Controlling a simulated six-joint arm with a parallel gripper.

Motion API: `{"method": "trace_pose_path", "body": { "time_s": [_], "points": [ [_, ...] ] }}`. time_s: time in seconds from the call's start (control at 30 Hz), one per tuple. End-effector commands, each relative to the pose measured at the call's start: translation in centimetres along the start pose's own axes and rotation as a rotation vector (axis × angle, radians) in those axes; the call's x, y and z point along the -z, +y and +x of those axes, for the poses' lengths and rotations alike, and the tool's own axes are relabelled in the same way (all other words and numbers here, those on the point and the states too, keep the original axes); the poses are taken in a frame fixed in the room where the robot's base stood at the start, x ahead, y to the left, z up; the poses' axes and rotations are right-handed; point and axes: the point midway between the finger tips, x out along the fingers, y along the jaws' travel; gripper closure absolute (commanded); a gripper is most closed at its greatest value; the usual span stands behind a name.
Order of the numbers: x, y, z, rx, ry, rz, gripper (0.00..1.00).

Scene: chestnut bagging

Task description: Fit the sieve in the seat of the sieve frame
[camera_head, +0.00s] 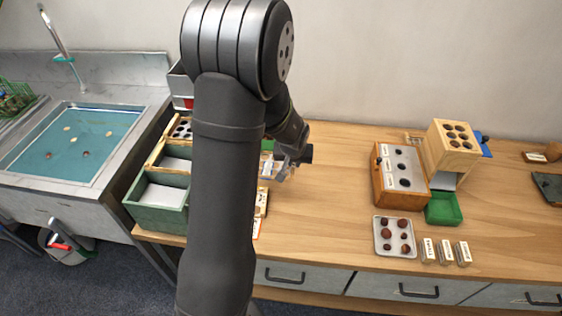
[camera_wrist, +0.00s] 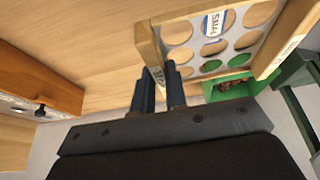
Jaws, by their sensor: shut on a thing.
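My gripper (camera_wrist: 165,82) is shut on the wooden side rail of the sieve (camera_wrist: 197,50), a pale plate with large round holes between wooden rails. In the head view my gripper (camera_head: 284,172) is right of my forearm, above the table, and the sieve is mostly hidden. At the left stands a green bin unit (camera_head: 158,213) with wooden edges, pale compartments and a dark-holed panel at its back; it may be the sieve frame, but my arm hides its right part. I cannot make out the seat.
In the wrist view a green container (camera_wrist: 260,84) with brown contents lies beyond the sieve. A wooden box (camera_head: 383,187) with dark round spots, a pale chestnut tray (camera_head: 395,251) and a green tray (camera_head: 443,219) stand at the right. The table (camera_head: 325,190) is clear between.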

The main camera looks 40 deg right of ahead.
Motion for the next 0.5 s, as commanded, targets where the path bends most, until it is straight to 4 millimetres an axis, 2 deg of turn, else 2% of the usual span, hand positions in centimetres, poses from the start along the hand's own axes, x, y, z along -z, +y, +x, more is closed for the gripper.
{"method": "trace_pose_path", "body": {
  "time_s": [0.1,0.23,0.37,0.5],
  "points": [
    [0.0,0.9,-0.9,0.0,0.003,0.001,1.0],
    [1.5,0.1,-2.3,0.004,0.005,-0.011,1.0],
    [4.8,-2.4,-4.8,0.013,0.009,-0.031,1.0],
    [8.6,-5.9,-8.3,0.024,0.009,-0.051,1.0]
  ]
}}
